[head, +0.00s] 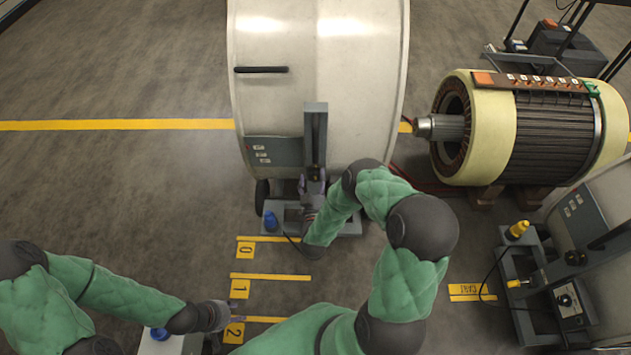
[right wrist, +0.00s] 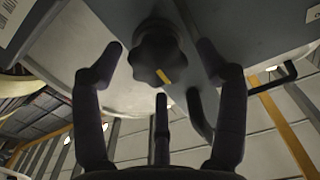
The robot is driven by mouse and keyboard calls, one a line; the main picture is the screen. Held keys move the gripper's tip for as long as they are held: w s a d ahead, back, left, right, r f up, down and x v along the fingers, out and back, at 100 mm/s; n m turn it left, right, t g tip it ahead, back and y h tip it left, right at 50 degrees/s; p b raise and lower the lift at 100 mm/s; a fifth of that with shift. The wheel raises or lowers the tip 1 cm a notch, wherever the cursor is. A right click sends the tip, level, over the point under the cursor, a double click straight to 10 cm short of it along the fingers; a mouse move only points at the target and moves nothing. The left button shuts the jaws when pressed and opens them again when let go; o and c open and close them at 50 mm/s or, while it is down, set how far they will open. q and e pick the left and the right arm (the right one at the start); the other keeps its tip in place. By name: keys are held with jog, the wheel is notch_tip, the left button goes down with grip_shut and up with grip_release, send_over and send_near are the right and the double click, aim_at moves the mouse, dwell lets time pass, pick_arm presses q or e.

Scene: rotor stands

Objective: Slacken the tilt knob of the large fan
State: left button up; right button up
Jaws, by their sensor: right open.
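The large fan (head: 320,90) is a big pale drum at the top middle of the head view, with a grey upright bracket (head: 316,130) on its near side. In the right wrist view the tilt knob (right wrist: 155,55) is a dark, lobed knob with a yellow mark, on a grey plate. My right gripper (head: 312,188) is at the bracket and hides the knob in the head view. In the right wrist view its fingers (right wrist: 160,62) are spread, one on each side of the knob, with gaps visible. My left gripper (head: 232,312) is low at the left, away from the fan.
A motor (head: 530,125) with a bare shaft stands at the right. Another fan unit (head: 590,230) with a yellow knob is at the lower right. A blue knob (head: 270,221) sits on the large fan's base. Yellow numbered floor marks (head: 270,277) lie in front.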

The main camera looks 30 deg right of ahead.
jog(key=shift+w+d, duration=0.2)
jog(key=shift+w, duration=0.1)
jog(key=c, duration=1.1)
